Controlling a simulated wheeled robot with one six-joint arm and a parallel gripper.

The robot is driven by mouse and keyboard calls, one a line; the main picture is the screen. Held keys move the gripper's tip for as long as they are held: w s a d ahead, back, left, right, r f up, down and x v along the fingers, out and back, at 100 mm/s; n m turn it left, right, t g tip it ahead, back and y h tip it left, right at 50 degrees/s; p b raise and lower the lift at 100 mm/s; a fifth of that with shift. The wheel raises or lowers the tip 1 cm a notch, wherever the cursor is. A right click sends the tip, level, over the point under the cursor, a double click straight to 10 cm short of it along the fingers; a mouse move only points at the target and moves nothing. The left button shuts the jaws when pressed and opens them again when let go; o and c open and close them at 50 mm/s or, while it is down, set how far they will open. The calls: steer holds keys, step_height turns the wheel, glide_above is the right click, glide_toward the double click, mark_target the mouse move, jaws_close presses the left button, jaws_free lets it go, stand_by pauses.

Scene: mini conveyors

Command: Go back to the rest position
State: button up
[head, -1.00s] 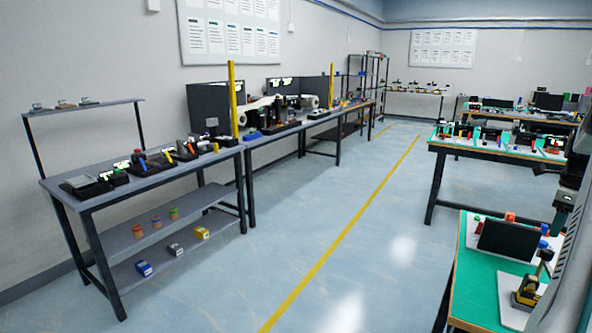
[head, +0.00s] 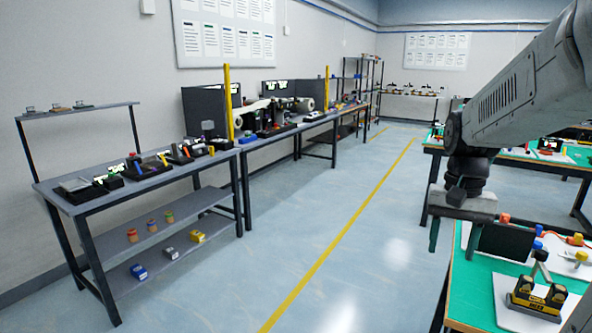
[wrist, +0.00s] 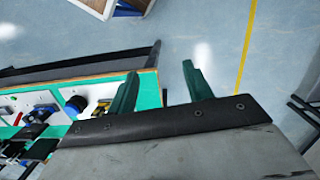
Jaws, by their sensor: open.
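My gripper (head: 463,235) is at the right of the head view, at the end of my raised arm. Its two fingers point down and stand apart, with nothing visible between them. It is near the left edge of the green-topped table (head: 470,312) at the lower right. In the wrist view my gripper (wrist: 160,92) shows two green fingers apart, over the table's edge and the blue floor.
A black and yellow device (head: 538,295) sits on a white board on that table, near a dark panel (head: 505,241). A grey workbench (head: 150,185) with lower shelves stands at the left. The floor aisle with the yellow line (head: 340,235) is clear.

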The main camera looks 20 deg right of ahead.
steer(key=s+a+n+t, duration=0.1)
steer(key=s+a+n, duration=0.3)
steer(key=a, duration=0.5)
steer(key=s+a+r+n+t, duration=0.1)
steer(key=s+a+n, duration=0.4)
steer(key=a, duration=0.4)
steer(key=shift+s+a+h, duration=0.15)
steer(key=shift+h, duration=0.15)
steer(key=shift+c, duration=1.6)
